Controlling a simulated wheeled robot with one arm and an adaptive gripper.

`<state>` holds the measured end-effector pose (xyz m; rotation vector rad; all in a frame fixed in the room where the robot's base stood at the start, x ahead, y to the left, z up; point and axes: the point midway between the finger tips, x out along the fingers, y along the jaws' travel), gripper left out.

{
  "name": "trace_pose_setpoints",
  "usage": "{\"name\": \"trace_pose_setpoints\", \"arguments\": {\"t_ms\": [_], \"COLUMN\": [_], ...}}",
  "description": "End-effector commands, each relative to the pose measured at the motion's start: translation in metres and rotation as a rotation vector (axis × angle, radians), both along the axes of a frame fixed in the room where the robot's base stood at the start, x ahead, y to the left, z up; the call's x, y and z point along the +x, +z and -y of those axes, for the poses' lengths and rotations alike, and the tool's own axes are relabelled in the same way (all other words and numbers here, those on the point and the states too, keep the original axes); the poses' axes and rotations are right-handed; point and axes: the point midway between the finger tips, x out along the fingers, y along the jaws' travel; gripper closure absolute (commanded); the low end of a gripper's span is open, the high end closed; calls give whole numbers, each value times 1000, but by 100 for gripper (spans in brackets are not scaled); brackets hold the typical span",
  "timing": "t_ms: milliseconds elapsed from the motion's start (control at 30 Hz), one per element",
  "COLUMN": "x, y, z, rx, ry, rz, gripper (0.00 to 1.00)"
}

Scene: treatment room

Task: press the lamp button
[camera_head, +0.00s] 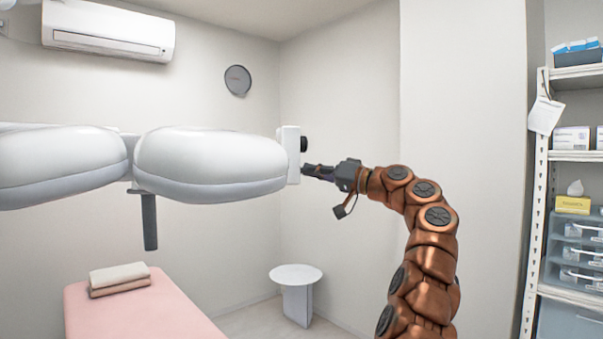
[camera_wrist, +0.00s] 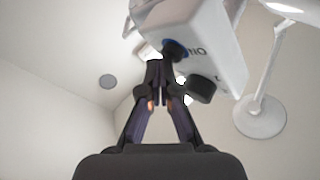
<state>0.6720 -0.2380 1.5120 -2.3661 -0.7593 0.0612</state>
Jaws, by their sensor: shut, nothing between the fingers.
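The lamp has large white rounded heads (camera_head: 210,165) reaching in from the left. A white control box (camera_head: 290,140) sits at its right end, with a black knob (camera_head: 304,144) on its side. In the wrist view the box (camera_wrist: 205,35) shows lettering like "ON" upside down, a dark round button (camera_wrist: 175,49) with a blue rim, and the black knob (camera_wrist: 201,89). My gripper (camera_head: 306,170) is shut and empty, below the knob in the head view. In the wrist view its fingertips (camera_wrist: 158,68) overlap the button's lower edge; I cannot tell whether they touch it.
A pink bed (camera_head: 150,310) with folded towels (camera_head: 118,278) lies below the lamp. A small white round table (camera_head: 296,276) stands on the floor beyond. A shelf rack (camera_head: 540,200) with boxes and drawers stands at the right. Air around my arm is clear.

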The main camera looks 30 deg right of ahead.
Motion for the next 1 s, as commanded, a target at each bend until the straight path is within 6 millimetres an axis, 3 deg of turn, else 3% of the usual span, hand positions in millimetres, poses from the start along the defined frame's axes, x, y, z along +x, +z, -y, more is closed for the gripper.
{"name": "trace_pose_setpoints", "arguments": {"t_ms": [367, 1000], "x": [0, -4], "y": [0, 0], "z": [-2, 15], "rx": [-1, -1], "ry": [1, 0], "rz": [-1, 1], "gripper": [100, 100]}}
